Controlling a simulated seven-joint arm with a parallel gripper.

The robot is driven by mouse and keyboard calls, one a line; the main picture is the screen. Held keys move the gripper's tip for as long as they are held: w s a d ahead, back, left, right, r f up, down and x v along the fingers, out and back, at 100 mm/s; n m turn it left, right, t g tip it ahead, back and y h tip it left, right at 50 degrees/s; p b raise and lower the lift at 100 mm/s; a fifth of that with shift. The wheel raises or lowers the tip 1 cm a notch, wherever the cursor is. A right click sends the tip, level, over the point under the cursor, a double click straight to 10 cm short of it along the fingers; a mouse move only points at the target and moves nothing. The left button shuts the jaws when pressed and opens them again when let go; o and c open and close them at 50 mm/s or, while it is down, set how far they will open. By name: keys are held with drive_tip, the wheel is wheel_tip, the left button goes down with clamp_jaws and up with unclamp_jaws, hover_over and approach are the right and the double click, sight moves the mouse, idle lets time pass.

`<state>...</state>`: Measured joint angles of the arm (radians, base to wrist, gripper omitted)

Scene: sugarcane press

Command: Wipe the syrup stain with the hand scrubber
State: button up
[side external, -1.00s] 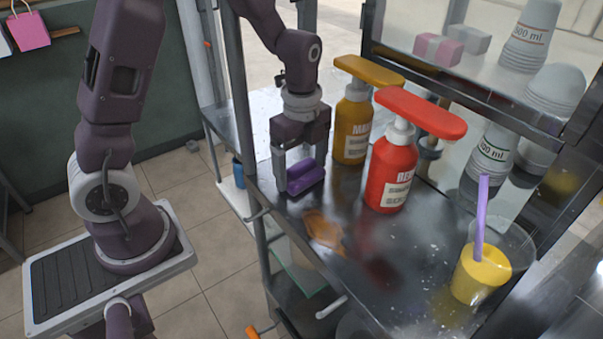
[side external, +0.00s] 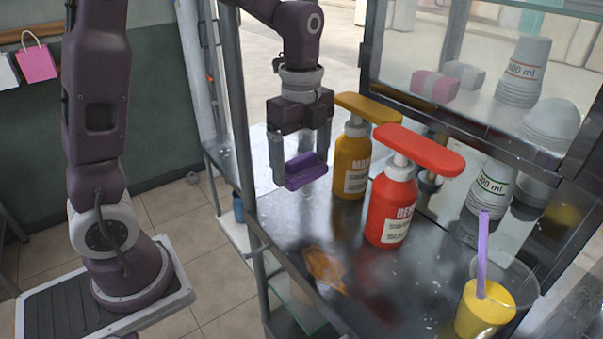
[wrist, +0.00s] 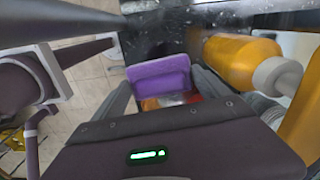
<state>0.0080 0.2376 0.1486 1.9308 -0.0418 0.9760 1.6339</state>
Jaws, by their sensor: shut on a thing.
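The purple hand scrubber (side external: 306,171) is held between the fingers of my gripper (side external: 303,165), raised above the metal counter (side external: 290,222). It also shows in the wrist view (wrist: 160,82) between my gripper's fingers. The syrup stain (side external: 324,268) is an orange-brown patch near the counter's front edge, below and slightly right of the scrubber in the side view. The scrubber is apart from the stain. I cannot make out the stain clearly in the wrist view.
A yellow pump bottle (side external: 352,160) and a red pump bottle (side external: 392,207) stand right of my gripper. A yellow cup with a purple straw (side external: 484,308) stands at the front right. Stacked cups (side external: 522,72) are behind. The counter between stain and cup is clear.

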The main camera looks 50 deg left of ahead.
sight(309, 249)
drive_tip(key=o, duration=0.8)
drive_tip(key=shift+c, duration=0.2)
drive_tip(key=c, duration=0.6)
drive_tip(key=s+d+f+m, duration=0.2)
drive_tip(key=s+d+m, duration=0.2)
drive_tip(key=d+m, duration=0.45)
drive_tip(key=shift+m, duration=0.35)
drive_tip(key=shift+s+a+f, duration=0.1)
drive_tip(key=shift+f, duration=1.65)
drive_tip(key=shift+a+f, duration=0.1)
drive_tip(key=shift+f, duration=1.65)
drive_tip(key=shift+d+f, duration=0.65)
drive_tip(key=shift+d, duration=0.25)
drive_tip(key=shift+c, duration=0.5)
drive_tip(key=shift+d, duration=5.2)
drive_tip(key=shift+a, duration=5.95)
drive_tip(key=shift+a+r, duration=0.15)
drive_tip(key=shift+a, duration=0.05)
wheel_tip(309, 249, up, 8)
